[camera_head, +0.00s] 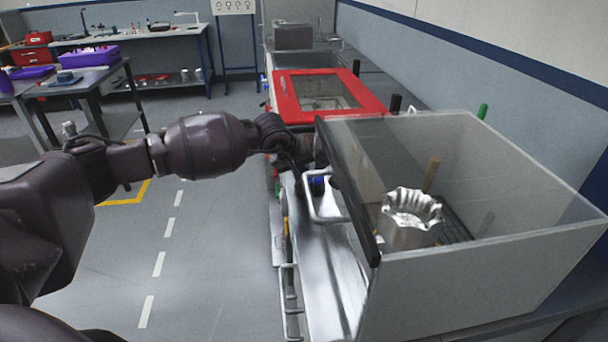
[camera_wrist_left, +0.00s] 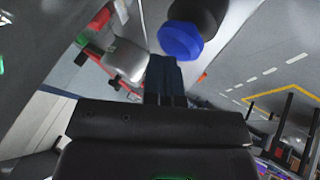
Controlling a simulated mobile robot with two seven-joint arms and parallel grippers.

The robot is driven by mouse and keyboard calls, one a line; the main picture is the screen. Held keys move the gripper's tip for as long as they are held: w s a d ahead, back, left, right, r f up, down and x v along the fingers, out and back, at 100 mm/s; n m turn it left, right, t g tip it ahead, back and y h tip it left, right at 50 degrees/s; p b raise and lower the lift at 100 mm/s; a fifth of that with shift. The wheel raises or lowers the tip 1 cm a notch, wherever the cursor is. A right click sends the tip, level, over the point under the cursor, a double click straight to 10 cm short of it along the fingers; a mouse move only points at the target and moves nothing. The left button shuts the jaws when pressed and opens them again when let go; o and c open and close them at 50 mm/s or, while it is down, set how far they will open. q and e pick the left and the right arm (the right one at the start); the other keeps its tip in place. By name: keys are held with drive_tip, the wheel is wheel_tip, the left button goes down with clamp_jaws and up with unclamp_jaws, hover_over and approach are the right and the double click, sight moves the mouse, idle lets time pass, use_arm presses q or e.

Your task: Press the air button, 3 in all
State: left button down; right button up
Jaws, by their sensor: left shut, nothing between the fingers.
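A blue button-like knob (camera_wrist_left: 181,41) with a black collar shows in the left wrist view, just beyond and slightly right of my fingertips. I take it for the air button, but no label can be read. A small blue spot (camera_head: 318,185) shows in the head view beside the machine's handle, below my left wrist. My left gripper (camera_wrist_left: 166,98) is shut and empty, its fingers pointing toward the area just left of the blue knob. Whether the tips touch anything cannot be told. In the head view the left fingers are mostly hidden at the machine front. My right gripper is not in view.
A red-framed machine (camera_head: 290,90) stands behind. A grey block (camera_wrist_left: 125,60) is left of my fingers.

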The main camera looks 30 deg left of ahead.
use_arm(q)
drive_tip(key=shift+f, duration=0.25)
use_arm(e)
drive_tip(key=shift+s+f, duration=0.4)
use_arm(q)
drive_tip(key=shift+f, duration=0.15)
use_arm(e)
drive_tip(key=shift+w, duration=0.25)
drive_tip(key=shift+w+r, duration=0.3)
use_arm(q)
drive_tip(key=shift+r, duration=1.25)
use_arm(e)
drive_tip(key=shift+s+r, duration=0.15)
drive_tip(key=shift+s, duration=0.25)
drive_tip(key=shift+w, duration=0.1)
